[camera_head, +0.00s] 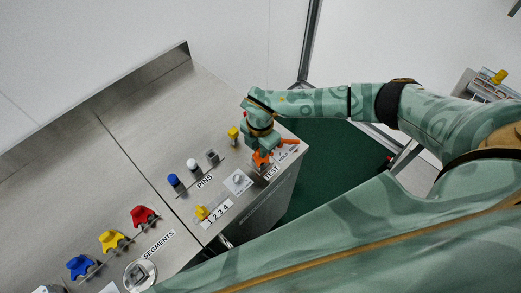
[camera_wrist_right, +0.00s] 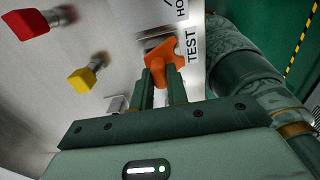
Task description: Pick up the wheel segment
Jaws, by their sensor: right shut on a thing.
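An orange wheel segment (camera_head: 262,158) sits at the TEST label near the counter's right end. In the right wrist view the orange piece (camera_wrist_right: 172,50) is at the tips of my right gripper (camera_wrist_right: 162,82). In the head view my right gripper (camera_head: 263,146) reaches down onto it from above, with its fingers shut on it. The gripper and wrist hide part of the segment. Red (camera_head: 144,216), yellow (camera_head: 111,239) and blue (camera_head: 79,265) segments stand on the counter by the SEGMENTS label. My left gripper is not in view.
Blue (camera_head: 173,180), white (camera_head: 192,164) and grey (camera_head: 212,155) pins stand by the PINS label. A yellow piece (camera_head: 234,134) stands left of my right gripper, and another yellow piece (camera_head: 201,212) by the numbers. A green floor lies beyond the counter's right edge.

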